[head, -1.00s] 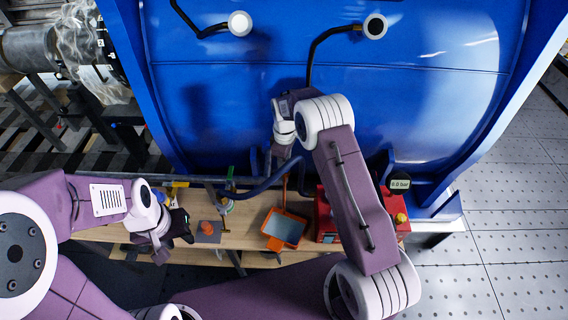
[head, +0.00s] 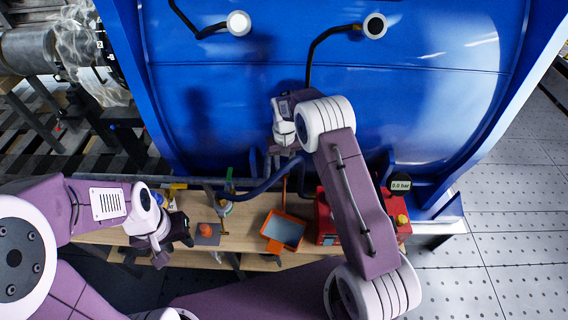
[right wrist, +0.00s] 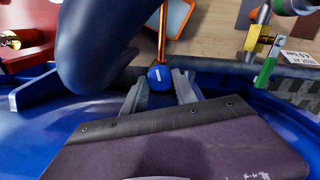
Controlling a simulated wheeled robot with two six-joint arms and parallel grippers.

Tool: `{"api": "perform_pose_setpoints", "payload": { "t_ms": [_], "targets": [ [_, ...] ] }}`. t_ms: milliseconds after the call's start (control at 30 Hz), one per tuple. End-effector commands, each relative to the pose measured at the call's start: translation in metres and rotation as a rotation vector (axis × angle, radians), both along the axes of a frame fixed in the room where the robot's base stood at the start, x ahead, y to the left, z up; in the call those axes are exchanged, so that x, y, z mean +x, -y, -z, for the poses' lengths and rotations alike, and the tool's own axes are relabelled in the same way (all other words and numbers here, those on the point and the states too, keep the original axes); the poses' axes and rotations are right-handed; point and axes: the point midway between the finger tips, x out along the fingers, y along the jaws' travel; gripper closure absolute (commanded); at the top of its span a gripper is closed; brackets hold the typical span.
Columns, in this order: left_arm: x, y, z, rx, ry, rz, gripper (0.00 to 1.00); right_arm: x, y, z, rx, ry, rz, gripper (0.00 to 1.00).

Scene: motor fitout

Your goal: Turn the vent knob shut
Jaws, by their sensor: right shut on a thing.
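The vent knob is most likely the small blue knob (right wrist: 159,75) with a white mark, seen in the right wrist view beside the blue tank. My right gripper (right wrist: 162,90) has one finger on each side of this knob and is shut on it. My left gripper (head: 187,229) is dark and hangs above the left part of the workbench, away from the knob. Its jaw gap is not clear.
The blue tank (head: 420,100) fills the back, with a thick blue pipe (head: 262,188) along its lower edge. On the wooden workbench (head: 240,236) are an orange tray (head: 285,230), a red box (head: 325,222) and a grey pad with an orange piece (head: 205,230). A gauge (head: 400,185) reads 0.0 bar.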

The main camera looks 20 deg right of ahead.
Motion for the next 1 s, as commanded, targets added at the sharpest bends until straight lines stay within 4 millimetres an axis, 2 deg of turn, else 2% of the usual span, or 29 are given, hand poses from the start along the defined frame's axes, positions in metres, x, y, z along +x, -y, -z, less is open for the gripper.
{"api": "perform_pose_setpoints", "payload": {
  "t_ms": [400,1000],
  "targets": [
    [0.0000,0.0000,0.0018,0.000,0.000,0.000,0.64,-0.0028,-0.0002,0.0021,-0.001,-0.009,0.242,1.00],
    [0.0000,-0.0001,0.0021,0.000,0.000,0.000,0.64,-0.0037,-0.0006,0.0028,-0.001,-0.013,0.308,1.00]
  ]
}}
